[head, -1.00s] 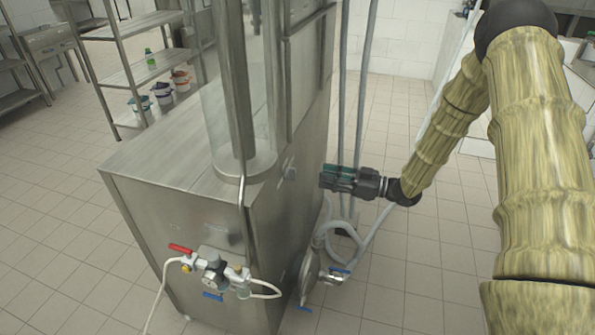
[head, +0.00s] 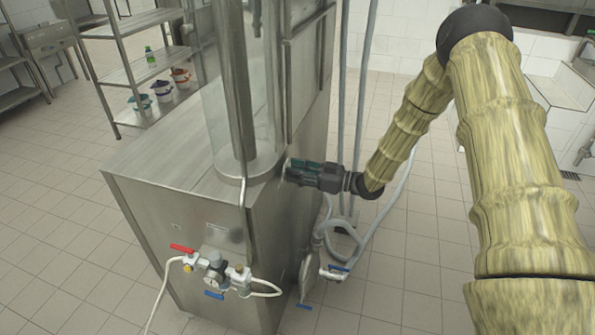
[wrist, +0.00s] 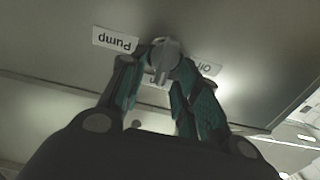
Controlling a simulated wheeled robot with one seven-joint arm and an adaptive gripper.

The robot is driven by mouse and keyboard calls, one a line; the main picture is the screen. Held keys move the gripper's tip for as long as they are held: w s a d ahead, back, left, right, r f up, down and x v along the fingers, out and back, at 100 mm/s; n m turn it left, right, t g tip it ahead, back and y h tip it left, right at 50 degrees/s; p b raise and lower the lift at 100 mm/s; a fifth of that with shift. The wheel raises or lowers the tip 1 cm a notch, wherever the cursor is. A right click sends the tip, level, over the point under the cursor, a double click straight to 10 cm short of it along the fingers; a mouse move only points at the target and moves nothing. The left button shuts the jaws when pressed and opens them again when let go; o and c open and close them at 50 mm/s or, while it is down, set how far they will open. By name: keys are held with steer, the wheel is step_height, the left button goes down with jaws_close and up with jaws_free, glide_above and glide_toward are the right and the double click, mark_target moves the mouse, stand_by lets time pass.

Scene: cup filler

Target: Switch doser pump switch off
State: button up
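The doser pump switch is a small metallic rotary knob with a raised bar (wrist: 166,56) on the side panel of the steel machine (head: 285,225). In the wrist view a white label reading "Pump" upside down (wrist: 115,41) is to its left. Another label (wrist: 208,66) is to its right, partly hidden. My gripper (wrist: 164,68) has its fingertips apart, one on each side of the knob. I cannot tell whether they touch it. In the head view my gripper (head: 287,172) is at the panel and hides the knob.
Grey hoses (head: 357,120) hang beside the panel, with a pump and blue-handled valve (head: 336,270) below. A red-handled valve and gauge (head: 213,270) are on the machine's front. A shelf (head: 150,70) stands behind. The tiled floor (head: 430,240) to the right is clear.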

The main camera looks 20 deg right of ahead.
jaws_close()
steer(key=n+b, duration=0.6)
steer(key=s+f+n+b, duration=0.1)
steer(key=n+b, duration=0.2)
steer(key=shift+a+f+n, duration=0.1)
steer(key=shift+a+n, duration=0.25)
steer(key=shift+n, duration=0.05)
steer(key=n+b, duration=0.4)
steer(key=b, duration=0.1)
steer(key=shift+s+a+f+n, duration=0.1)
steer(key=shift+s+f+n, duration=0.1)
steer(key=shift+f+n, duration=0.1)
steer(key=n+b, duration=0.3)
steer(key=shift+f+b, duration=0.1)
steer(key=shift+b, duration=0.3)
steer(key=shift+n, duration=0.4)
jaws_free()
